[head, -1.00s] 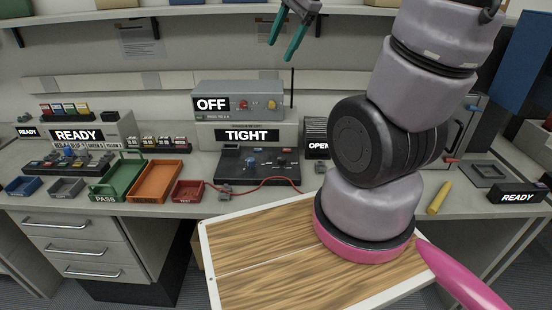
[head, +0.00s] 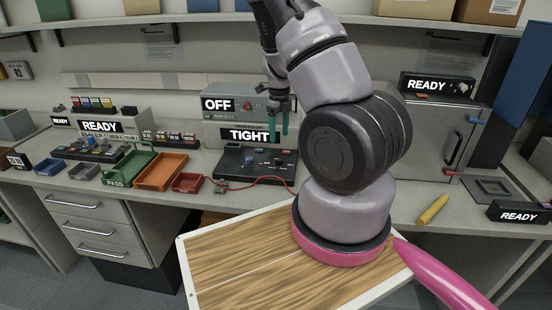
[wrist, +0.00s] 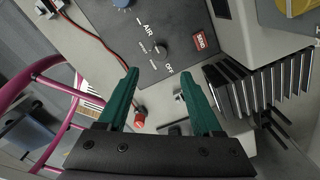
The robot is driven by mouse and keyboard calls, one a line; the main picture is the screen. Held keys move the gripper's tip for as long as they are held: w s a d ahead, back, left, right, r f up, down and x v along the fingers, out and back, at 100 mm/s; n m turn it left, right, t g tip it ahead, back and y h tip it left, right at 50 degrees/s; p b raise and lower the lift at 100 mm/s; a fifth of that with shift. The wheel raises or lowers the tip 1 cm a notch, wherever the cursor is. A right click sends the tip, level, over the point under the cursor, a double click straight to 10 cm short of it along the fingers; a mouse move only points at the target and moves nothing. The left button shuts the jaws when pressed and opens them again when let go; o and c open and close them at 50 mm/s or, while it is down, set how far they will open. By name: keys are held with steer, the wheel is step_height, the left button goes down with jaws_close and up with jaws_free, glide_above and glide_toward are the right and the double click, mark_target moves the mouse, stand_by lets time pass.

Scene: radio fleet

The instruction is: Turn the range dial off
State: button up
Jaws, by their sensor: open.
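A dark control panel (head: 238,172) sits on the bench in front of the grey radio unit; it also fills the upper middle of the wrist view (wrist: 120,25). In the wrist view a small black dial (wrist: 160,51) on it has printed marks around it, with AIR on one side and OFF on the other. I cannot tell for sure where its pointer stands. My gripper (head: 278,130) has teal fingers hanging down above the panel. In the wrist view the open fingers (wrist: 160,72) have nothing between their tips, and the dial lies just beyond them, apart.
A finned black block (wrist: 265,95) stands to the right. A red cable (head: 265,179) runs along the bench. Trays (head: 160,172) stand at left.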

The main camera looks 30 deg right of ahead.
mark_target(279, 159)
step_height(279, 159, down, 10)
steer(key=shift+f, duration=0.2)
stand_by(0.3)
jaws_close()
